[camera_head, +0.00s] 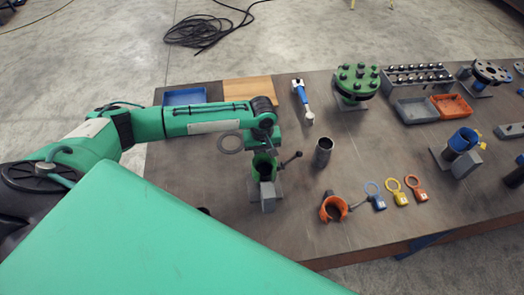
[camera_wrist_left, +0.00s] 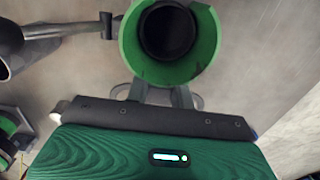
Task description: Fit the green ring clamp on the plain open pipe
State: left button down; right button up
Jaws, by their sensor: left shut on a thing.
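The green ring clamp (camera_head: 264,166) is upright in my left gripper (camera_head: 266,148), with its bolt handle sticking out to the right. In the left wrist view the clamp (camera_wrist_left: 129,42) is a wide green ring, its near side between the fingers (camera_wrist_left: 160,93). A dark round pipe end (camera_wrist_left: 168,31) shows inside the ring; whether the clamp sits around it or hovers above is unclear. In the head view a grey block (camera_head: 267,196) stands just below the clamp. A separate grey open pipe (camera_head: 323,152) stands upright to the right. My right gripper is out of view.
An orange clamp (camera_head: 333,209) lies in front, beside several coloured tags (camera_head: 396,192). A blue clamp (camera_head: 463,139) sits on a pipe stand at right. A flat dark ring (camera_head: 230,143) shows left of my gripper. A green flange (camera_head: 358,82) and trays line the back.

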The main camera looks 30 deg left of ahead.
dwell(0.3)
pick_arm(q)
jog(key=c, duration=1.1)
grip_release()
jog(key=shift+f, duration=0.1)
